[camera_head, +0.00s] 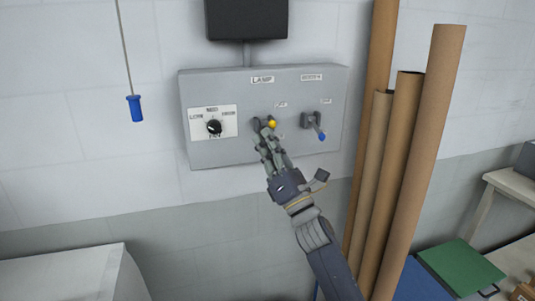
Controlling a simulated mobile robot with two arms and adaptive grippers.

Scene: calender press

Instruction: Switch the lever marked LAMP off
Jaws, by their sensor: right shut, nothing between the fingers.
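I cannot tell whether the fingertips touch the knob. Which way the lever is tilted is partly hidden by the fingers. My left gripper is not in this view.
A second lever with a blue knob (322,137) is right of the LAMP lever. A black rotary knob (214,127) is to the left. Tall brown rolls (421,140) stand close on the right. A blue pull handle (135,108) hangs on a cord at left.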

